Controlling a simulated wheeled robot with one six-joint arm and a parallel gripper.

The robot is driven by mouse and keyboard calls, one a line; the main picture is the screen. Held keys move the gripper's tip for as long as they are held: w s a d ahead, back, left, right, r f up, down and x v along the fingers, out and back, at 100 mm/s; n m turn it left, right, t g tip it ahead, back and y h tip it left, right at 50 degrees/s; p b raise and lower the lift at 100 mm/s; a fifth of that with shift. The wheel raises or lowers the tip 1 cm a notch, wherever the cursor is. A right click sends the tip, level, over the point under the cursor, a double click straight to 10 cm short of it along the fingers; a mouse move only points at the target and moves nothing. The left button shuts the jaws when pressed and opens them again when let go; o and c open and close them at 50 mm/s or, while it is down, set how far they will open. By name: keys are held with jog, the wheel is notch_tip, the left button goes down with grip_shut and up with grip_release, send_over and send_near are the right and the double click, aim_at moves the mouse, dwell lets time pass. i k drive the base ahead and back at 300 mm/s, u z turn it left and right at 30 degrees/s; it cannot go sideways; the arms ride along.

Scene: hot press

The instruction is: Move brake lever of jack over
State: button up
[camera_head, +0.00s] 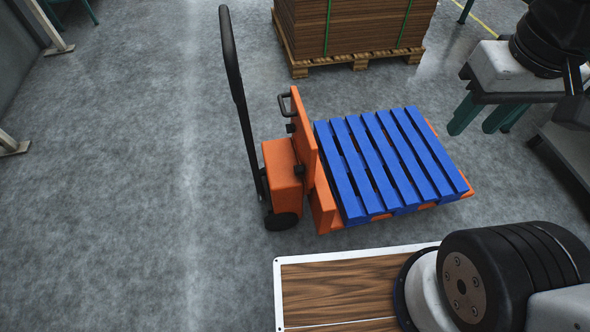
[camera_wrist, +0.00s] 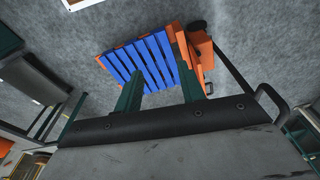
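The jack is an orange cart (camera_head: 283,172) with a dark wheel and a tall black handle (camera_head: 232,62) standing up on its left. A small black looped handle (camera_head: 288,102) and small dark fittings show on its upright orange plate (camera_head: 303,135). I cannot tell which part is the brake lever. The jack (camera_wrist: 200,48) also shows in the wrist view, beyond my fingers. My gripper (camera_head: 485,115) is at the upper right of the head view, apart from the jack. Its two teal fingers are spread with nothing between them; they also show in the wrist view (camera_wrist: 160,92).
A blue slatted pallet (camera_head: 385,160) lies on the jack's orange platform. A strapped stack of brown boards (camera_head: 350,25) on a wooden pallet stands behind. My own wood-topped base is at the bottom. The grey floor left of the jack is clear.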

aim_at(299, 170)
jog(key=u, duration=0.2)
jog(key=k, duration=0.6)
jog(key=u, duration=0.65)
jog(key=k, duration=0.75)
jog(key=u, duration=0.65)
jog(key=i, duration=0.4)
jog(key=u, duration=0.65)
jog(key=i, duration=0.75)
jog(key=z, duration=0.65)
jog(key=i, duration=0.65)
jog(key=z, duration=0.8)
